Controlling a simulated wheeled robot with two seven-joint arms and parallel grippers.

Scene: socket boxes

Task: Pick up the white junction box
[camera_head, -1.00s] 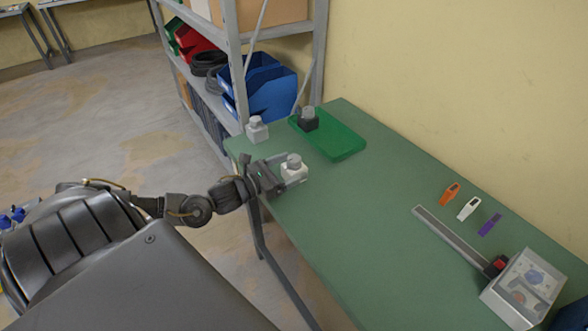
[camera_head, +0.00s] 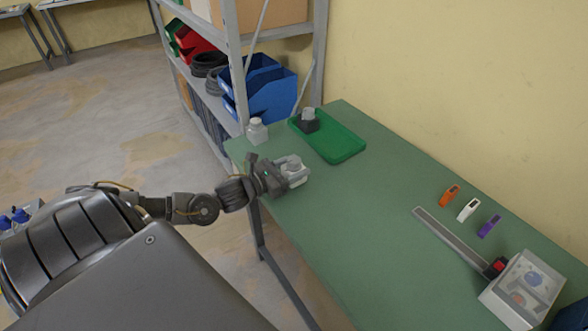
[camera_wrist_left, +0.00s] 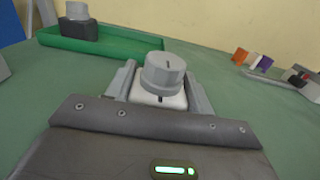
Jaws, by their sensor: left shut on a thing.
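The white junction box (camera_head: 298,178), with a round grey knob on top, is at the left edge of the green table. My left gripper (camera_head: 291,173) is shut on it. In the left wrist view, the white box (camera_wrist_left: 158,100) stands upright between the two grey fingers (camera_wrist_left: 160,92), knob up. I cannot tell whether its underside touches the table. A second pale box (camera_head: 257,133) with a knob stands behind it at the table corner. A dark box (camera_head: 307,123) with a grey knob sits in the green tray (camera_head: 343,149). My right gripper is not in view.
Orange (camera_head: 450,194), white (camera_head: 468,209) and purple (camera_head: 489,226) small items lie near the wall. A grey rail (camera_head: 448,240) and a control box (camera_head: 524,290) are at the right. A shelf with blue bins (camera_head: 268,90) stands behind. The table's middle is clear.

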